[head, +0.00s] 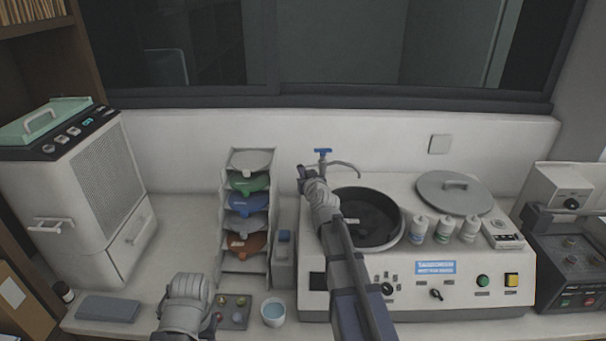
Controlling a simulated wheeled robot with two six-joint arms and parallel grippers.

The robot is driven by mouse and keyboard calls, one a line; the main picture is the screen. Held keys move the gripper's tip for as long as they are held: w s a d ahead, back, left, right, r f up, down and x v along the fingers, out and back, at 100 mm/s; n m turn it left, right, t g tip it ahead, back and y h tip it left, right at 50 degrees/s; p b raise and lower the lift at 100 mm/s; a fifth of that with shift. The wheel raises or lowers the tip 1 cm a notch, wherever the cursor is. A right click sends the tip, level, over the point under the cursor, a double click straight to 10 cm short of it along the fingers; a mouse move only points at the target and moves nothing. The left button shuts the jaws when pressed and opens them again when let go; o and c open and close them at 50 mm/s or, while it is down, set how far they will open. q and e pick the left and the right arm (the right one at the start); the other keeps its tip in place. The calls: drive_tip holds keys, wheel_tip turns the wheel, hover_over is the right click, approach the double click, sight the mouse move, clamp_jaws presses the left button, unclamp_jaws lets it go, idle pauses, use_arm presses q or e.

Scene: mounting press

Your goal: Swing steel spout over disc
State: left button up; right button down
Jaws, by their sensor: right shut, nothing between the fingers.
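The steel spout (346,165) is a thin curved tube from a blue-handled tap (323,152) behind the machine. Its free end hangs near the back rim of the round black bowl (399,222). The dark disc (368,222) lies inside the bowl, partly hidden by my right arm. My right gripper (303,173) is shut and empty, just left of the bowl and slightly below the tap. I cannot tell whether it touches the spout. Only a link of my left arm shows at the lower left; its gripper cannot be made out.
The round lid (455,192) and several white bottles (443,230) stand right of the bowl. A rack of coloured discs (246,210) and a grey box (284,262) stand to the left. A small bowl (273,312) sits near the front edge. The wall is close behind.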

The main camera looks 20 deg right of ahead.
drive_tip(key=w, duration=0.3)
drive_tip(key=shift+w+a, duration=0.3)
drive_tip(key=shift+w, duration=0.05)
drive_tip(key=s+a+r+p, duration=0.2)
drive_tip(key=s+a, duration=0.5)
drive_tip(key=s, duration=0.5)
drive_tip(key=shift+r+p, duration=0.35)
drive_tip(key=shift+p, duration=0.05)
